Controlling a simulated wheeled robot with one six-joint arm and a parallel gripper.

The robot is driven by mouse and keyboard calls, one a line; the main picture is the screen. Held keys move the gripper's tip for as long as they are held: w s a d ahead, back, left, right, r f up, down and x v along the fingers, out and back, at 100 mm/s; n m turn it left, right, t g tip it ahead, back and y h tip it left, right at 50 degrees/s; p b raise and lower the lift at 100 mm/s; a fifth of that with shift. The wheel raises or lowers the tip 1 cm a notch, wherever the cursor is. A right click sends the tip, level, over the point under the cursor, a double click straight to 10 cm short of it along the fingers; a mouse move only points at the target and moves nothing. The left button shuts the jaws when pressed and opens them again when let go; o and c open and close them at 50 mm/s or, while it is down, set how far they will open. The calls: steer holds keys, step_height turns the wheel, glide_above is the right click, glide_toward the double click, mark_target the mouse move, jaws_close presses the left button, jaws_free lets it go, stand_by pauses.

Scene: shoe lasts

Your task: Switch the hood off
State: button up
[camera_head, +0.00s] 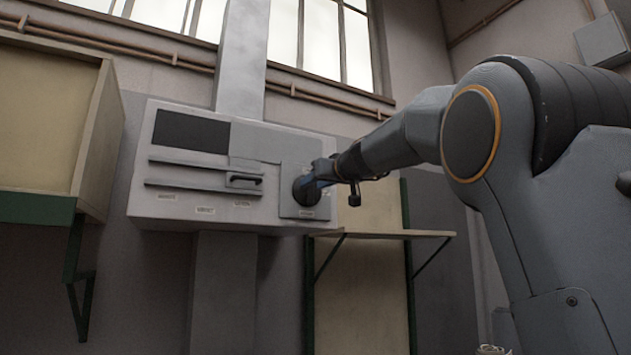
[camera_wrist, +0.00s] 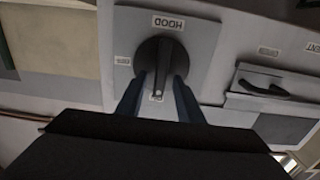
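The hood's control is a round dark knob (camera_wrist: 160,58) with a raised bar, on a pale plate (camera_wrist: 197,40) labelled HOOD, which appears upside down in the wrist view. The bar points down in that view, towards a small label; another label sits left of the knob. Their lettering is too small to read surely. My gripper (camera_wrist: 159,90) is open, its two fingers apart on either side of the bar, with gaps visible. Whether the tips touch the knob's face I cannot tell. In the head view the knob (camera_head: 301,192) is partly hidden behind my gripper (camera_head: 318,182).
The grey wall panel (camera_head: 165,208) also bears a dark window, slots and a black lever handle (camera_head: 243,180) left of the knob. A shelf (camera_head: 385,234) juts out below right. A cabinet (camera_head: 45,120) stands at the left.

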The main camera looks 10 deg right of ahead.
steer(key=shift+c, duration=0.6)
jaws_close()
steer(key=shift+m, duration=0.3)
steer(key=m, duration=0.1)
steer(key=m+b, duration=0.1)
steer(key=shift+d+f+m+b, duration=0.1)
steer(key=shift+d+m+b, duration=0.1)
steer(key=shift+m+b, duration=0.15)
steer(key=m, duration=0.9)
steer(key=d+f+m, duration=0.1)
steer(key=m, duration=0.4)
steer(key=shift+w+f+m, duration=0.1)
steer(key=shift+w+m, duration=0.05)
steer(key=shift+m, duration=0.1)
